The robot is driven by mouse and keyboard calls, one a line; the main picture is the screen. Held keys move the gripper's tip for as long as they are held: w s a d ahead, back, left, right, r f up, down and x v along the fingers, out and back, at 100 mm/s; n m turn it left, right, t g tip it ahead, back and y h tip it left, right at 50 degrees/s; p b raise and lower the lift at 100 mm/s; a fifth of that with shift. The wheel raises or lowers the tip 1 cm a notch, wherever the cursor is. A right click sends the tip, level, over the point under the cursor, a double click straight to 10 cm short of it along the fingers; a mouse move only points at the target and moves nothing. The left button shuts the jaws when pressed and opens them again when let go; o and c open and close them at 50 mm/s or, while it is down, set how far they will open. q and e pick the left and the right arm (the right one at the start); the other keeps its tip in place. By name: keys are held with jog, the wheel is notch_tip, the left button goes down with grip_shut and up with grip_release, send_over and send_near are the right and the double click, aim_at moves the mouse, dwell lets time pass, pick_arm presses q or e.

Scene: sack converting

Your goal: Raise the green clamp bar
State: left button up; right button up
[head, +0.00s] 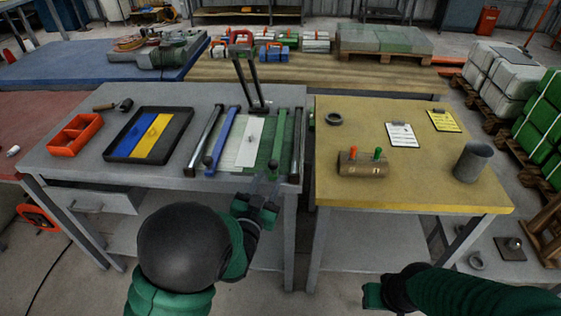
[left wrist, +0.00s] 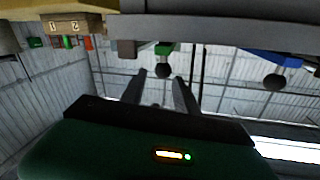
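The green clamp bar (head: 279,138) lies flat along the right side of the fixture on the grey table, with a dark ball knob (head: 273,164) at its near end. In the left wrist view the bar's green end (left wrist: 165,47) and its ball knob (left wrist: 162,71) show ahead of the fingers. My left gripper (head: 264,184) is at the table's front edge, just in front of the knob. Its two fingers are apart, with nothing visibly held; contact with the knob cannot be told. My right gripper (head: 373,296) is low in front of the yellow table, its fingers unclear.
A blue bar (head: 222,138) with its own knob lies left of the white strip (head: 251,141). Dark bars flank the fixture, and a dark upright frame (head: 248,82) rises behind it. A black tray (head: 117,152) and a yellow-topped table (head: 430,165) stand on either side.

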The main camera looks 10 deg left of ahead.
aim_at(277, 158)
pick_arm(q)
jog(key=w, duration=0.3)
jog(key=w+d, duration=0.1)
jog(key=w, duration=0.5)
jog(key=shift+w+d, duration=0.3)
jog(key=shift+d, duration=0.15)
jog(key=shift+a, duration=0.35)
jog(key=c, duration=0.5)
jog(key=shift+c, duration=1.3)
grip_shut()
jog(key=shift+d, duration=0.1)
